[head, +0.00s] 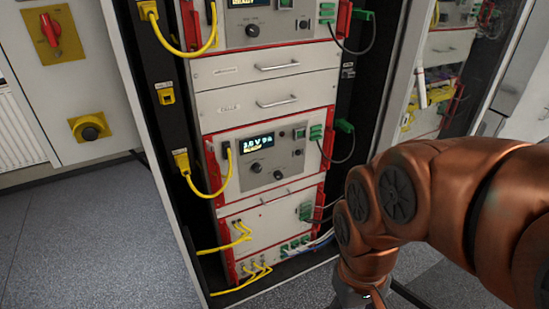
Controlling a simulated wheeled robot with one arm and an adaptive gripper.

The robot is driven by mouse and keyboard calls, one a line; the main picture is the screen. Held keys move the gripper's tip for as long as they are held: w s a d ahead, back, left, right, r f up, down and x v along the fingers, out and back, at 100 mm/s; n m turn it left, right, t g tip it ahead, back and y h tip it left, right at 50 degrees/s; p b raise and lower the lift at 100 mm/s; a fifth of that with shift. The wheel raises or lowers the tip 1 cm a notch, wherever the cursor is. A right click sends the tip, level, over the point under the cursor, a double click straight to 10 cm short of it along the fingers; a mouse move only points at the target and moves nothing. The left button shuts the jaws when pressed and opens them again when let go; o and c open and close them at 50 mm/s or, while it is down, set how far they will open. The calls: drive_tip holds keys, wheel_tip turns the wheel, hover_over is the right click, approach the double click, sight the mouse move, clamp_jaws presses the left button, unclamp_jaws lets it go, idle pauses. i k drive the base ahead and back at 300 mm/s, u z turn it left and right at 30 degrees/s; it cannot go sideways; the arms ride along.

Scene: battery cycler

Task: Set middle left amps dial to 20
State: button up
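The middle cycler unit (227,178) is a grey panel with red side brackets in the rack. Its small lit display (257,143) seems to read about 3.0 V and 9 A, but the digits are blurred. Two dark round dials sit below it: a left dial (256,167) and a right dial (278,174). Their labels are too small to read, so I cannot tell which is the amps dial. My copper arm comes in from the right and bends down to the bottom edge, to the right of and below the unit. My gripper's fingers are outside the frame.
Two blank drawers with handles (277,67) separate this unit from a similar upper unit (230,36). Yellow cables (205,195) loop at the left; green connectors (344,126) stick out at the right. The floor (90,240) at left is clear. An open rack door (405,70) stands right.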

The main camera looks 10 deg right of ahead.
sight(278, 174)
drive_tip(key=k, duration=1.1)
drive_tip(key=u, duration=1)
drive_tip(key=i, duration=1.65)
drive_tip(key=z, duration=0.95)
